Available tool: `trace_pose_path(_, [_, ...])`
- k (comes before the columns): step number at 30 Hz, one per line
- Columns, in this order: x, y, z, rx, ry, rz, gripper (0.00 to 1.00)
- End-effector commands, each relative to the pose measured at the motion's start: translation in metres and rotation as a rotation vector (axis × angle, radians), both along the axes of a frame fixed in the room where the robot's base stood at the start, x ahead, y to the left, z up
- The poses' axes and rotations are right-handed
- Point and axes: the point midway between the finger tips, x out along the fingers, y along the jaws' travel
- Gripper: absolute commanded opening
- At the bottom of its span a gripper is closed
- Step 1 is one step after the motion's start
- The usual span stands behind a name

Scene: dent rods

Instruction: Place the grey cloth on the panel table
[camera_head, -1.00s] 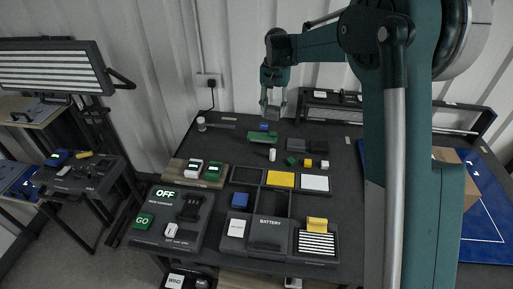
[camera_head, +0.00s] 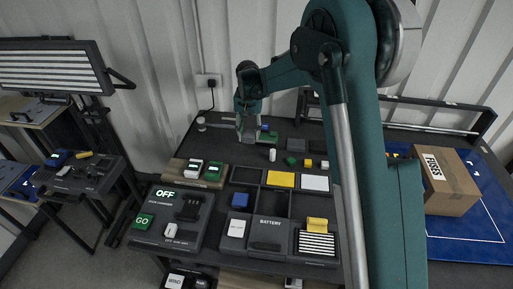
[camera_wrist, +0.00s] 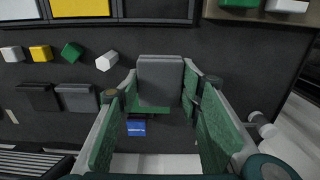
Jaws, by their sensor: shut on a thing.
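The grey cloth (camera_wrist: 160,80) shows in the wrist view as a flat grey slab between my two fingertips, one finger on each side. My gripper (camera_head: 246,128) is shut on it and hangs over the back left of the dark worktable (camera_head: 222,135), near the wall. In the head view the cloth is small and mostly lost against the gripper. I cannot tell which surface is the panel table. A striped panel (camera_head: 50,70) stands at far left beside small tables, and a blue-topped table (camera_head: 480,225) is at far right.
Trays and a battery box (camera_head: 268,232) fill the front. A cardboard box (camera_head: 446,180) stands at right.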

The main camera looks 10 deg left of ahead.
Motion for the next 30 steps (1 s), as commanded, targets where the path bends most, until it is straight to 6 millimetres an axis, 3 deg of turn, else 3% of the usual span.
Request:
trace_pose_path(6, [0.000,0.000,-0.020,0.000,0.000,0.000,0.29])
trace_pose_path(20, [0.000,0.000,-0.025,0.000,0.000,0.000,0.29])
trace_pose_path(30, [0.000,0.000,-0.066,0.000,0.000,0.000,0.29])
